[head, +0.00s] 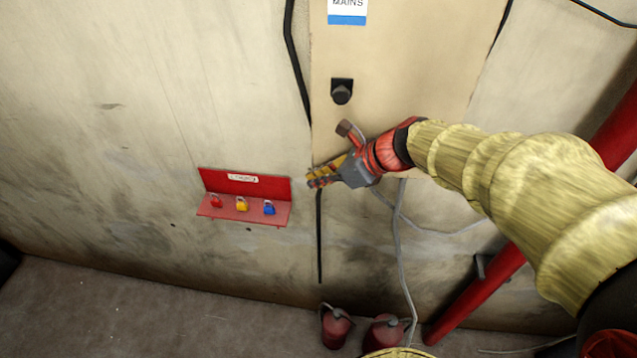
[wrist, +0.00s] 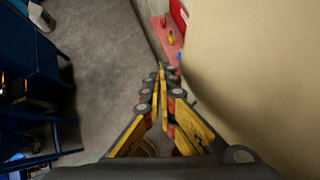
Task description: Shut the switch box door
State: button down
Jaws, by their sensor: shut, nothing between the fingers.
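The switch box door (head: 405,60) is a tan panel in the head view, with a white and blue label reading "MAINS" and a black knob (head: 341,92). I cannot tell whether it stands slightly ajar. My gripper (head: 313,181) is shut and empty, beside the panel's lower left corner. My arm and gripper hide part of the panel's lower edge. In the wrist view the closed fingers (wrist: 160,70) point along a broad beige surface (wrist: 270,70) on the right, apparently the box. Contact cannot be made out.
A red shelf (head: 243,181) with red, yellow and blue padlocks is on the wall left of my gripper. Two red extinguishers (head: 337,326) stand on the floor below. A red pipe (head: 480,295) slants at right. Dark blue furniture (wrist: 30,80) shows left in the wrist view.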

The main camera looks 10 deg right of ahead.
jog(key=shift+w+d, duration=0.2)
jog(key=shift+w, duration=0.75)
